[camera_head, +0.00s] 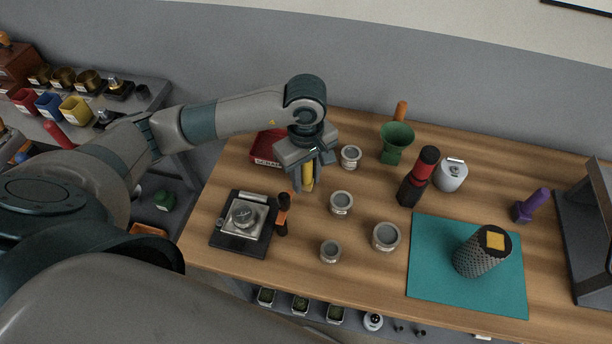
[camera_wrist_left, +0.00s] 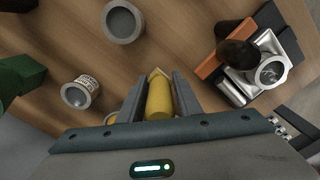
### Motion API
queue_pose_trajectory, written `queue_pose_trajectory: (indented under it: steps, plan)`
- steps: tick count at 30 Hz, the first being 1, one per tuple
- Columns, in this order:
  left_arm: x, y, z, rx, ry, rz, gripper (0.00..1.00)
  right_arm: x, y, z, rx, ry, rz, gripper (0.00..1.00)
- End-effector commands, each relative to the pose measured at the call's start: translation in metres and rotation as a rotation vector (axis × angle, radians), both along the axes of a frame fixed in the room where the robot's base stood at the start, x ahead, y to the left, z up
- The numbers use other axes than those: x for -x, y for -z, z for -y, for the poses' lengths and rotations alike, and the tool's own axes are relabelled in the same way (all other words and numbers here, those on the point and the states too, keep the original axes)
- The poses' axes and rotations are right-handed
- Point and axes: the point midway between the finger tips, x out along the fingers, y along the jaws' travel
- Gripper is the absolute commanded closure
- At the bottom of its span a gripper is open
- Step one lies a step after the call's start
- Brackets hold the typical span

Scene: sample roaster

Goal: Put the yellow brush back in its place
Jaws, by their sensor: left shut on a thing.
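The yellow brush (camera_head: 308,177) is held between the fingers of my left gripper (camera_head: 308,180), which is shut on it above the wooden table. In the left wrist view the yellow brush (camera_wrist_left: 159,97) sits between the two grey fingers of my left gripper (camera_wrist_left: 158,92). Its lower end shows near the table, but I cannot tell whether it touches. A red tray (camera_head: 268,147) with a label lies just behind and left of the gripper, partly hidden by it. My right gripper is not in view.
Several round tins, such as this one (camera_head: 341,203), stand near the gripper.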

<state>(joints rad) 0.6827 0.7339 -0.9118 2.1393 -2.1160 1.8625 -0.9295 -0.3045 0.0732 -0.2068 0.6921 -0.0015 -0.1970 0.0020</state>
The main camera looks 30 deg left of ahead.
Motion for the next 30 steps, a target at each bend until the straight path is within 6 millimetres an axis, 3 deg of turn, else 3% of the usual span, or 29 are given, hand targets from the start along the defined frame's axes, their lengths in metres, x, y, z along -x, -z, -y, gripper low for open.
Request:
queue_pose_trajectory:
  steps: [3,6,30]
  plan:
    - [0.000,0.006,0.000,0.000,0.001,0.001,0.91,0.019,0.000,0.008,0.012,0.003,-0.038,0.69]
    - [0.000,0.008,0.000,0.000,0.002,0.001,0.91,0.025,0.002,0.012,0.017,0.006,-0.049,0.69]
    - [0.000,0.011,0.000,0.000,0.001,0.001,0.91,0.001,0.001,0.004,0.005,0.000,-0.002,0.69]
